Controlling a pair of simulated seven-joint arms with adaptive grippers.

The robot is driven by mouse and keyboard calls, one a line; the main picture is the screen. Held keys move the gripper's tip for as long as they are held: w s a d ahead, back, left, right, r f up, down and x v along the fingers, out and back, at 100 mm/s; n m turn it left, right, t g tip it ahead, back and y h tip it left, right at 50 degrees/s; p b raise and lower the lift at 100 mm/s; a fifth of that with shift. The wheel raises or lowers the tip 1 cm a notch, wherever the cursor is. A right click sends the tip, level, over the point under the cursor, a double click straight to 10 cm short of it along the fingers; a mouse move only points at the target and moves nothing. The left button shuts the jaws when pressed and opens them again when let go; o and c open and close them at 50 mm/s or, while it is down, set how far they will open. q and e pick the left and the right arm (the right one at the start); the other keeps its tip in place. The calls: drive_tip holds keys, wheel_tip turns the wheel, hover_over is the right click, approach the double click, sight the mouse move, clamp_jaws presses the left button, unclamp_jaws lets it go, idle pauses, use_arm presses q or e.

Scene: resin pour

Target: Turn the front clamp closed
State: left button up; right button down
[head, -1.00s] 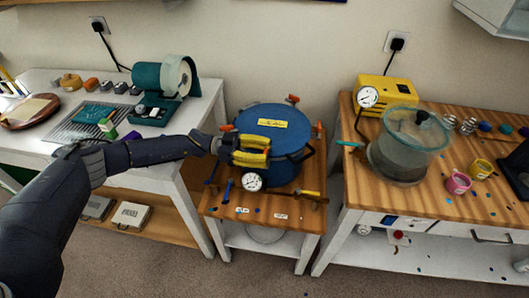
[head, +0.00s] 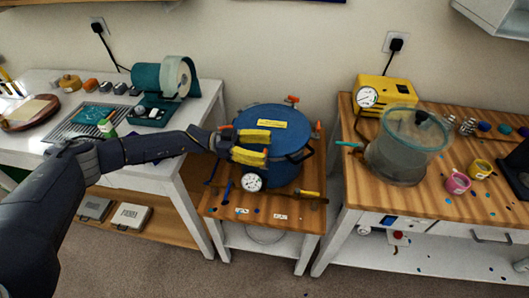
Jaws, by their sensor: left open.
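The blue pressure pot (head: 283,115) stands on the small wooden table, with its lid on and a yellow label on top. Orange-tipped clamps show at its back (head: 292,99), right (head: 318,127) and left (head: 225,128). The front clamp cannot be made out; my left gripper covers the front left of the rim. My left gripper (head: 251,146) has yellow fingers spread apart, one above the other, over that side of the lid. Whether it touches the pot or a clamp cannot be told. A round white gauge (head: 252,183) sits just below the fingers. My right gripper is not in view.
Tools lie on the small table (head: 225,208) before the pot. On the right bench stand a yellow pump (head: 385,90), a clear chamber (head: 400,150) and pink (head: 457,183) and yellow (head: 480,169) cups. A teal roll dispenser (head: 160,80) stands on the left bench.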

sight(265, 153)
use_arm(q)
wheel_tip(265, 153, up, 8)
drive_tip(key=shift+f, duration=0.1)
idle(0.6)
